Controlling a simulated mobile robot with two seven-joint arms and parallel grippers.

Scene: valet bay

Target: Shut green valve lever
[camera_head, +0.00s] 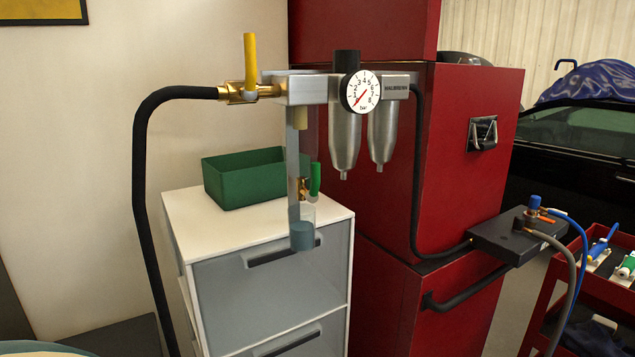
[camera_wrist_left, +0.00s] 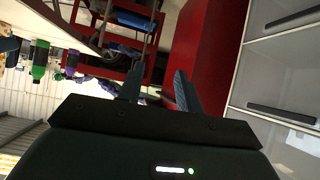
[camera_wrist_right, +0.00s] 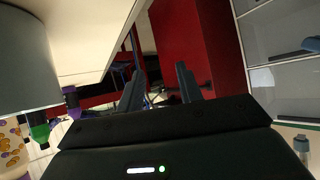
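The green valve lever (camera_head: 315,179) points upright beside a small brass valve (camera_head: 303,187). The valve sits on a grey vertical bracket (camera_head: 293,165) under the air unit, in front of the white-topped drawer cabinet. A clear cup with a blue-grey lower part (camera_head: 302,235) is below it. My left gripper (camera_wrist_left: 157,80) is open and empty in its wrist view. My right gripper (camera_wrist_right: 159,80) is also open and empty in its wrist view. Neither gripper shows in the head view, and I cannot make out the green lever in either wrist view.
Above the green lever are a yellow lever (camera_head: 250,62), a pressure gauge (camera_head: 361,91) and metal bowls (camera_head: 345,135). A black hose (camera_head: 140,190) hangs at left. A green bin (camera_head: 245,178) stands on the cabinet (camera_head: 180,215). A red cabinet (camera_head: 450,150) stands right.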

